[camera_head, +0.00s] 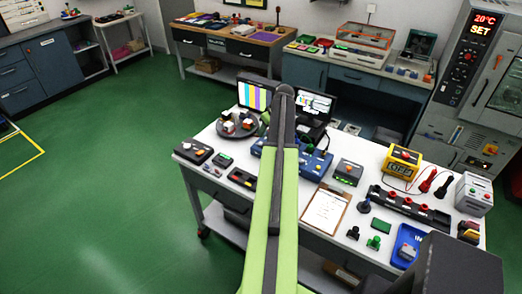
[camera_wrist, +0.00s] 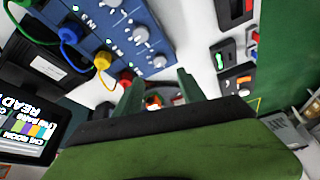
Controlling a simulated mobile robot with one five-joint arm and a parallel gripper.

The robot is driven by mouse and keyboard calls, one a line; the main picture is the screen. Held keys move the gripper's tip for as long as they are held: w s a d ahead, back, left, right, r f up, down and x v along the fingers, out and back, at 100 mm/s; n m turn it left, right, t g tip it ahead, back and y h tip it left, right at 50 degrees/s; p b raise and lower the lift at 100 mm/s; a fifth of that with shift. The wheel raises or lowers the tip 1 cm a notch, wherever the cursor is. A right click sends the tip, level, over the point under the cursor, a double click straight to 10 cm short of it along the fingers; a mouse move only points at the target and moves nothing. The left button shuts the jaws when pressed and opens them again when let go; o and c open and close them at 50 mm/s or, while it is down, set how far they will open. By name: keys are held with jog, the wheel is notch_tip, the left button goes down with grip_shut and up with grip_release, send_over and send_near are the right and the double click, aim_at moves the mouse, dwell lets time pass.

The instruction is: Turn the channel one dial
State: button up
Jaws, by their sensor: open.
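The blue box (camera_head: 317,163) lies on the white bench, partly hidden behind my arm in the head view. In the wrist view, the blue box (camera_wrist: 90,22) fills the upper left, with a row of silver dials (camera_wrist: 140,34) and coloured plugs beside them. The small labels are too unclear to tell which dial is channel one. My gripper (camera_wrist: 158,92) is open, with its two green fingers apart below the box's red-plug end. No dial shows between the fingers. My gripper is hidden in the head view.
A screen (camera_wrist: 30,125) is at left in the wrist view. The white bench (camera_head: 285,208) also holds a clipboard (camera_head: 325,208), a yellow meter (camera_head: 402,163) and a round tray (camera_head: 238,131) of small blocks. Green floor (camera_head: 120,190) is open to the left.

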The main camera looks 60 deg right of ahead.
aim_at(261, 143)
jog(key=b+x, duration=0.7)
jog(key=x, duration=0.3)
jog(key=shift+f+b, duration=0.1)
jog(key=shift+b, duration=0.3)
